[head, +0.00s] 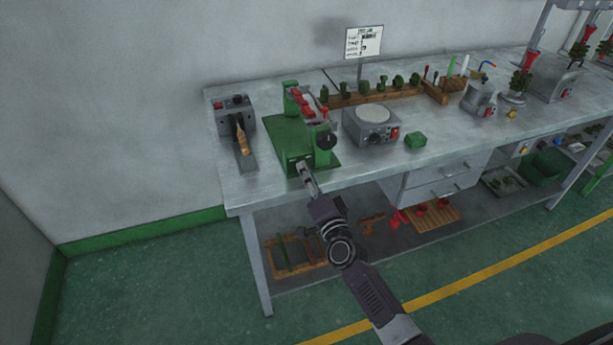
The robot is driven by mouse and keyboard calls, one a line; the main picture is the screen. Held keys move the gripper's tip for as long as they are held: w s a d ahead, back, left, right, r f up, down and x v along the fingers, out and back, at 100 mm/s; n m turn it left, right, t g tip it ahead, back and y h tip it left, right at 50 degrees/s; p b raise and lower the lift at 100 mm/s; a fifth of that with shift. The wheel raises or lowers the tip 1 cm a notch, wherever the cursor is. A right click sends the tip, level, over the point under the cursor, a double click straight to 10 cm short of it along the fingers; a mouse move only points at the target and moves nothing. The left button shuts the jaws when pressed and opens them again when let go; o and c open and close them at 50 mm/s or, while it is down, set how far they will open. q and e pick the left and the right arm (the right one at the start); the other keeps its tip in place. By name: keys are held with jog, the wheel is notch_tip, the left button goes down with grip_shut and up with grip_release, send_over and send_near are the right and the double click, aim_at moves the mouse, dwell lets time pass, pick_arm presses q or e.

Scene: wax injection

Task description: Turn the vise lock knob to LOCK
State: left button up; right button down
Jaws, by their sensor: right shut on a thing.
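The green vise (321,157) stands on the left part of the workbench, with red and grey parts clamped along its top. A round black knob (326,141) sits on the right part of its front. My right gripper (303,167) reaches up from below to the low front of the vise, left of and below that black knob. Its jaws are shut on a small part there, which looks like the vise lock knob; the jaws hide it, and its LOCK marking cannot be read. My left gripper is out of view.
A grey device with a wooden-handled tool (242,140) stands left of the vise. A grey hotplate-like unit (371,125) and a small green block (415,139) are to its right. The workbench's front edge (262,205) passes below my gripper. A sign (363,42) stands behind.

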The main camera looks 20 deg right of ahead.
jog(key=shift+f+m, duration=0.1)
jog(key=shift+m, duration=1.3)
jog(key=shift+m+b, duration=0.3)
jog(key=c, duration=1.7)
grip_release()
jog(key=shift+s, duration=0.15)
jog(key=shift+s+f, duration=0.1)
jog(key=shift+s, duration=0.2)
jog(key=shift+s+d, duration=0.1)
jog(key=shift+s, duration=3.5)
